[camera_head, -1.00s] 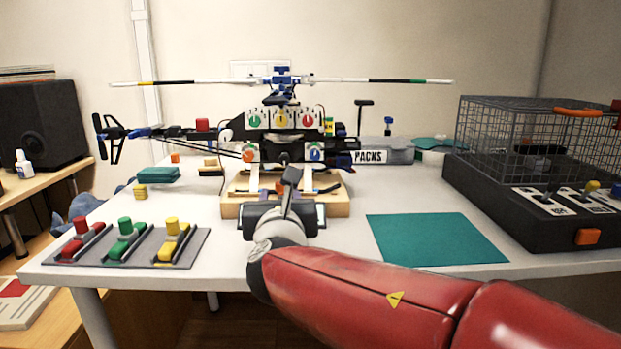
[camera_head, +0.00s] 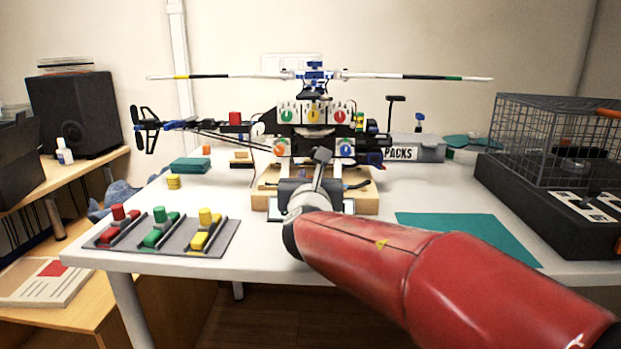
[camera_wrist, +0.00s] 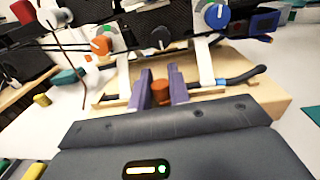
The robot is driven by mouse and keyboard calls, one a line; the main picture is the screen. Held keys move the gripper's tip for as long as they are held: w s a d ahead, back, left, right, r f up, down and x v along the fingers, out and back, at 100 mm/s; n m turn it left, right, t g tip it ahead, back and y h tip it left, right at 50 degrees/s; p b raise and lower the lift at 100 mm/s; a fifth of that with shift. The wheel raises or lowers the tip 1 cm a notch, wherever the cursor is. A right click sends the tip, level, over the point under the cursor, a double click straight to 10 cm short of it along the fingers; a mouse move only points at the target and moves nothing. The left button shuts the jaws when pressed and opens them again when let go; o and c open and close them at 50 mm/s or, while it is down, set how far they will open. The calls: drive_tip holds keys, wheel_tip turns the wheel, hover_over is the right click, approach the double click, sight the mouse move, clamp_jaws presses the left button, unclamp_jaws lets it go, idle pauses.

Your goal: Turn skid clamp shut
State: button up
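The model helicopter (camera_head: 318,112) stands on a wooden base (camera_head: 368,200) in the head view. The base also shows in the wrist view (camera_wrist: 262,92). An orange-brown round knob (camera_wrist: 160,92), which looks like part of the skid clamp, stands low in front of the helicopter, between its white skid legs. My gripper (camera_wrist: 162,78) reaches towards the base with its two purple-grey fingers on either side of this knob. The knob nearly fills the gap; I cannot tell whether the fingers press on it. In the head view my wrist and gripper body hide the knob.
A grey tray with red, green and yellow blocks (camera_head: 165,238) lies at the front left. A teal mat (camera_head: 465,236) lies right of the base. A wire cage on a black box (camera_head: 550,150) stands at the right. Dials and cables hang close above my fingers.

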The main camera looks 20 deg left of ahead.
clamp_jaws()
drive_tip(key=shift+a+r+m+h+p, duration=0.1)
drive_tip(key=shift+r+m+h+p, duration=0.25)
drive_tip(key=shift+h+p, duration=0.35)
drive_tip(key=shift+m+t+h+p, duration=0.3)
drive_tip(key=shift+m+p, duration=0.05)
drive_tip(key=shift+p, duration=0.25)
drive_tip(key=shift+f+m+h+p, duration=0.25)
drive_tip(key=shift+m+h+p, duration=0.5)
drive_tip(key=shift+h, duration=0.65)
drive_tip(key=o, duration=0.6)
unclamp_jaws()
drive_tip(key=s, duration=0.4)
drive_tip(key=s+b, duration=0.1)
drive_tip(key=s, duration=0.3)
drive_tip(key=shift+d, duration=0.2)
